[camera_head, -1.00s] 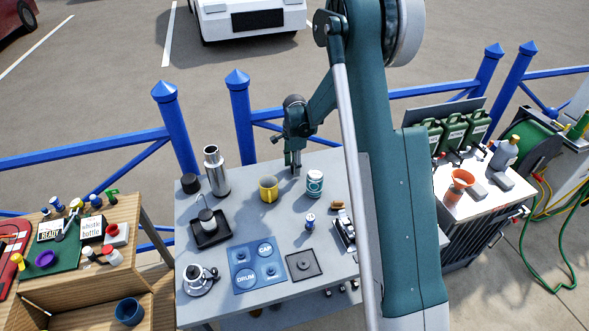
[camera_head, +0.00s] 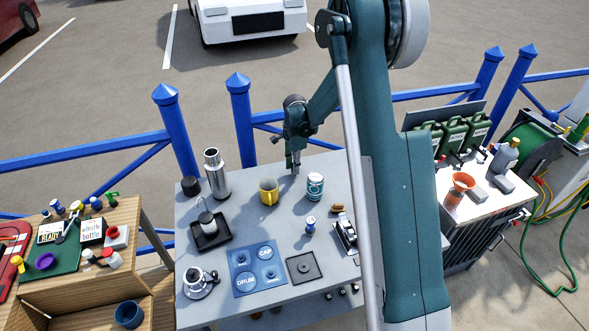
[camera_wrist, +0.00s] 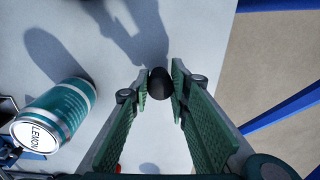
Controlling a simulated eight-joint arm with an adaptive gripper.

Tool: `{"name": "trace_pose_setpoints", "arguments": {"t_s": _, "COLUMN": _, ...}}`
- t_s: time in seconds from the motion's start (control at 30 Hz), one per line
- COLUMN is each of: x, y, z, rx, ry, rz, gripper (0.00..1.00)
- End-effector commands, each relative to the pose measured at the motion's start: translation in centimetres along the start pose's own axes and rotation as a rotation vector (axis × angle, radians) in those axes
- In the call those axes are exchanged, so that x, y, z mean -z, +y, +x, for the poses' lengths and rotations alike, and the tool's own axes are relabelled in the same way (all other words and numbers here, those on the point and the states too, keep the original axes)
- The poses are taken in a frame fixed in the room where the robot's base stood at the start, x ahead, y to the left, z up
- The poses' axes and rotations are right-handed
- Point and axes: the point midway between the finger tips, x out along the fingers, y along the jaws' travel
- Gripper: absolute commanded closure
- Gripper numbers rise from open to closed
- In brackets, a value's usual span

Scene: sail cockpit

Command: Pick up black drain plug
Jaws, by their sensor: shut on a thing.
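The black drain plug (camera_wrist: 160,83) shows in the wrist view as a small dark rounded piece between my two fingertips. My gripper (camera_wrist: 161,86) is shut on it, with a green pad on each side. In the head view my gripper (camera_head: 294,168) points down over the back part of the grey table (camera_head: 225,185), behind the yellow mug and the teal can. The plug is too small to make out in the head view. I cannot tell whether it still touches the table.
The teal can (camera_head: 315,186) stands right of a yellow mug (camera_head: 268,191); the can (camera_wrist: 55,115) also shows left of my fingers. A steel flask (camera_head: 217,175) stands further left. Blue railing (camera_head: 240,115) runs behind the table. A blue board (camera_head: 257,268) lies in front.

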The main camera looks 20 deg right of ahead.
Motion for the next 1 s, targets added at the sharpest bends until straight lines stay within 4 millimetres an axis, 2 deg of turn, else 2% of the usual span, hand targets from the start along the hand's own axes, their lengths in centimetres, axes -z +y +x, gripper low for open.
{"name": "trace_pose_setpoints", "arguments": {"t_s": 0.4, "x": 0.0, "y": -0.1, "z": -5.7, "rx": 0.0, "ry": 0.0, "rz": 0.0, "gripper": 0.91}}
{"name": "trace_pose_setpoints", "arguments": {"t_s": 0.6, "x": 0.0, "y": -0.2, "z": -7.9, "rx": 0.0, "ry": 0.0, "rz": 0.0, "gripper": 0.91}}
{"name": "trace_pose_setpoints", "arguments": {"t_s": 1.0, "x": 0.0, "y": -0.3, "z": -8.8, "rx": 0.0, "ry": 0.0, "rz": 0.0, "gripper": 0.91}}
